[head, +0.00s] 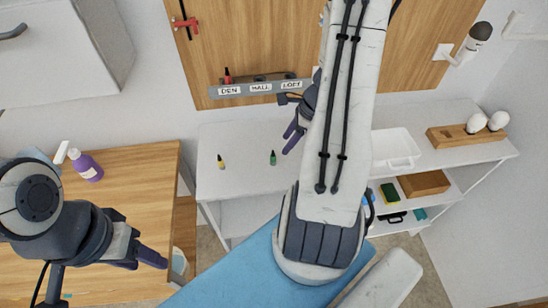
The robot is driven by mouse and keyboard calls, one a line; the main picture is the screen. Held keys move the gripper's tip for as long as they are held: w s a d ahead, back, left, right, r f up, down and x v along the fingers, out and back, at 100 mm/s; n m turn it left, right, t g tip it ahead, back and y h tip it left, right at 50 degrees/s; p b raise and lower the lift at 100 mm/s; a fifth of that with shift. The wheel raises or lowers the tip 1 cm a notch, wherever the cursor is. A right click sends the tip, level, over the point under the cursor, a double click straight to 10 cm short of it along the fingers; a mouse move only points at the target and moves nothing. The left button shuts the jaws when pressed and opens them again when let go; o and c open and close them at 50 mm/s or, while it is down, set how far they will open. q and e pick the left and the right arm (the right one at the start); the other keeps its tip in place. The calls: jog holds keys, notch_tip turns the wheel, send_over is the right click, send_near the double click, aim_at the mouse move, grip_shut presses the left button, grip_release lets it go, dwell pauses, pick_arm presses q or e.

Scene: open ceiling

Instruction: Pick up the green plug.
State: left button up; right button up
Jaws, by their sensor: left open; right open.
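The green plug (273,158) stands on the white table (235,137), apart from both grippers. A yellow plug (220,161) stands to its left on the same table. A red plug (228,76) sits on the rail above the DEN label. My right gripper (290,139) is open with purple fingers, a little to the right of the green plug and seemingly above the table. My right arm hides part of the table and the rail's right end. My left gripper (148,259) is open and empty over the wooden table at the lower left.
The grey rail (242,90) carries DEN, HALL and LOFT labels on the wooden wall panel. A purple spray bottle (86,165) stands on the wooden table (140,168). A white tray (397,164) and a wooden holder (450,137) are at the right. The white table's left part is mostly clear.

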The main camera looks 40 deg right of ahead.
aim_at(275, 155)
jog(key=x, duration=0.8)
jog(key=shift+w+a+r, duration=0.15)
jog(key=shift+w+a, duration=0.15)
grip_shut()
